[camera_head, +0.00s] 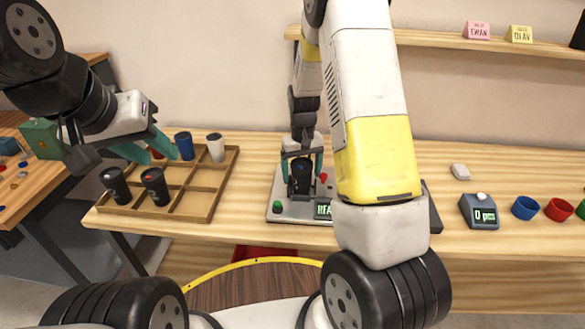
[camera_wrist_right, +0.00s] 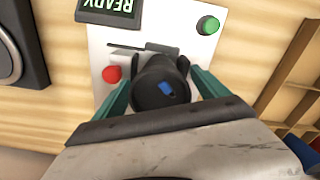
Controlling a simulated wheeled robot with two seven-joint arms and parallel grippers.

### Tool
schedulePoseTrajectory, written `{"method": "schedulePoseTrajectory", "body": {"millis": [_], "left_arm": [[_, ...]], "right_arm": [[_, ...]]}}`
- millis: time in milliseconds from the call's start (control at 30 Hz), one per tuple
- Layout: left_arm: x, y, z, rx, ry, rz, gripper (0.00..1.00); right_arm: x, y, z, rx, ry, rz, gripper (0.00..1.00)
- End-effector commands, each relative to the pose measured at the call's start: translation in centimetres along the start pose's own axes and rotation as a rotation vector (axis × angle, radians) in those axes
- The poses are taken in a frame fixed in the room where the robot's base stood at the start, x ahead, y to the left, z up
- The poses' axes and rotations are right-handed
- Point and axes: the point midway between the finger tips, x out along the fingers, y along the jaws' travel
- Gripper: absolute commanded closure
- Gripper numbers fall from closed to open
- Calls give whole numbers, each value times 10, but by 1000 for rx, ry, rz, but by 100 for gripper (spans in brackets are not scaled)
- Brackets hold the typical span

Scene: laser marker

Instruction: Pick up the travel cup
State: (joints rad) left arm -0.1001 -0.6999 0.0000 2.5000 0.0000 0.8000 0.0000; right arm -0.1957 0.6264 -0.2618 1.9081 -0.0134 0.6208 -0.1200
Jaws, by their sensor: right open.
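A black travel cup (camera_head: 301,179) stands on the grey marking machine plate (camera_head: 285,209) in the middle of the table. My right gripper (camera_head: 302,168) is over it, with one teal finger on each side. In the right wrist view the cup (camera_wrist_right: 158,92) shows a small blue mark on its top, between the open fingers (camera_wrist_right: 160,84). I cannot tell whether either finger touches it. My left gripper (camera_head: 158,152) is open above the wooden tray (camera_head: 204,205) on the left. The tray holds black cups (camera_head: 116,185) (camera_head: 156,186), a blue cup (camera_head: 184,145) and a white cup (camera_head: 215,147).
The machine has a green button (camera_wrist_right: 207,26), a red button (camera_wrist_right: 111,74) and a READY display (camera_wrist_right: 108,8). The table between tray and machine is clear.

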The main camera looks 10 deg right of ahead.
Motion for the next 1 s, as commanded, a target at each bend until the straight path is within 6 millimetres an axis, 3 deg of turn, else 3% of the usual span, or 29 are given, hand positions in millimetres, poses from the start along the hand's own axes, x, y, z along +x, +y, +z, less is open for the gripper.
{"method": "schedulePoseTrajectory", "body": {"millis": [167, 333, 367, 767, 1000], "left_arm": [[0, 0, 0, 0, 0, 0, 64], [0, 0, 0, 0, 0, 0, 64], [0, 0, 0, 0, 0, 0, 64], [0, 0, 0, 0, 0, 0, 64], [0, 0, 0, 0, 0, 0, 64]], "right_arm": [[0, 0, 0, 0, 0, 0, 18], [0, 0, 0, 0, 0, 0, 51], [0, 0, 0, 0, 0, 0, 53], [-6, 0, -1, -1, 2, 0, 53], [-35, 0, -2, -2, 6, 0, 53]]}}
